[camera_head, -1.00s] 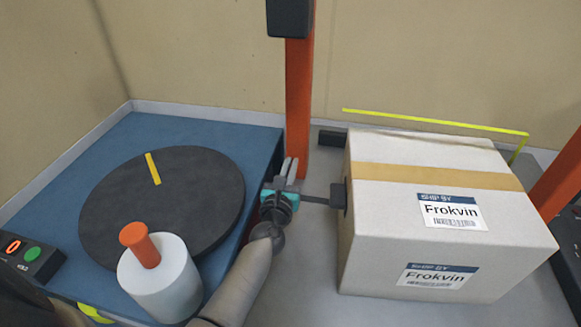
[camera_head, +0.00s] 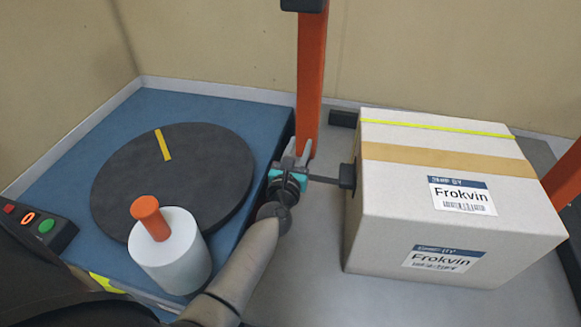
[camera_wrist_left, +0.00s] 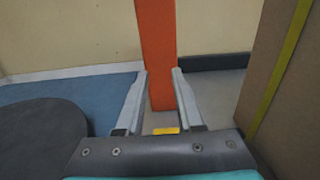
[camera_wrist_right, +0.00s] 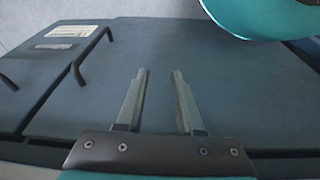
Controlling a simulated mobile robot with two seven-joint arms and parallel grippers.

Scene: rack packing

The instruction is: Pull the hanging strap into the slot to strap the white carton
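The white carton (camera_head: 400,215) stands upright at the right, with brown tape and labels. The yellow-green strap (camera_head: 440,128) lies across its top near the back edge. In the left wrist view, the strap (camera_wrist_left: 283,67) runs down the carton's side. My left gripper (camera_head: 296,150) is left of the carton, in front of an orange post (camera_head: 311,85). Its fingers (camera_wrist_left: 160,98) are apart; a small yellow patch (camera_wrist_left: 166,131) shows between them, its nature unclear. My right gripper (camera_wrist_right: 160,98) is open and empty, outside the head view. I cannot make out the slot.
A dark turntable (camera_head: 205,170) sits on a blue table (camera_head: 105,115) at the left. A white cylinder with an orange knob (camera_head: 172,255) stands at the front. A black pad on a rod (camera_head: 347,176) is at the carton's left side. Another orange post (camera_head: 565,178) rises at the right.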

